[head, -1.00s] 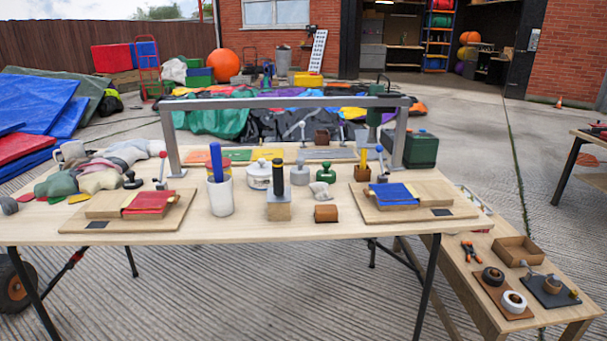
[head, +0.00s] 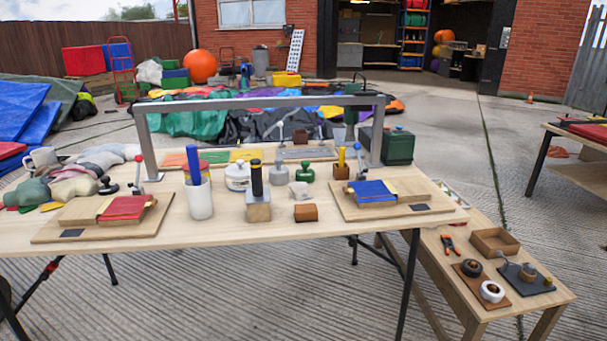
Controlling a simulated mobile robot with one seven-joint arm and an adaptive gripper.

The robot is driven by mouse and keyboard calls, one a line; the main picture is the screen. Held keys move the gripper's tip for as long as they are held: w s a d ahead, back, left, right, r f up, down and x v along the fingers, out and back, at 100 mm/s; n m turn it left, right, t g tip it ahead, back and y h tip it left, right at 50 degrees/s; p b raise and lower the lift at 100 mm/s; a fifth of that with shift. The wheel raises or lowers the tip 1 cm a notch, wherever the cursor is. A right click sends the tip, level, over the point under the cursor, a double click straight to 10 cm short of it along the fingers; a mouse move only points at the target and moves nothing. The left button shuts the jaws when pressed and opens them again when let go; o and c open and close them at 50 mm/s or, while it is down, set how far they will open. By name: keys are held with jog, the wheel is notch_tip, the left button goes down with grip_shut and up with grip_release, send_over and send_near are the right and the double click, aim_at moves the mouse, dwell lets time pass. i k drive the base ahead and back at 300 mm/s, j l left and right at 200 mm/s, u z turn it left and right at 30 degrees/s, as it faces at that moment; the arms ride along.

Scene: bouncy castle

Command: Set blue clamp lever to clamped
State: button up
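The blue clamp lever (head: 359,158) stands nearly upright, with a blue knob on top and a pale shaft. It is at the back of the right-hand wooden board (head: 390,212), behind a folded blue cloth (head: 372,194). Its foot is partly hidden by the cloth and block, so its contact is hard to tell. A similar red-knobbed lever (head: 137,172) stands upright at the left board (head: 62,228), by a folded red cloth (head: 125,208). My gripper is not in view.
A grey metal frame (head: 262,101) spans the table behind the boards. A white cup with blue rods (head: 199,202), a black-handled block (head: 258,208) and a brown block (head: 306,213) stand between the boards. A lower side bench (head: 455,285) is at right. The table's front edge is clear.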

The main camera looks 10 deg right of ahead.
aim_at(357, 147)
jog(key=i+l+z, duration=0.1)
jog(key=i+l, duration=0.2)
jog(key=l, duration=0.3)
jog(key=i+l+z, duration=0.15)
jog(key=i+l, duration=0.15)
jog(key=l, duration=0.25)
jog(key=i+l+z, duration=0.1)
jog(key=i+l, duration=0.2)
jog(key=l, duration=0.25)
jog(key=i+l+z, duration=0.15)
jog(key=i+l, duration=0.2)
jog(key=l, duration=0.15)
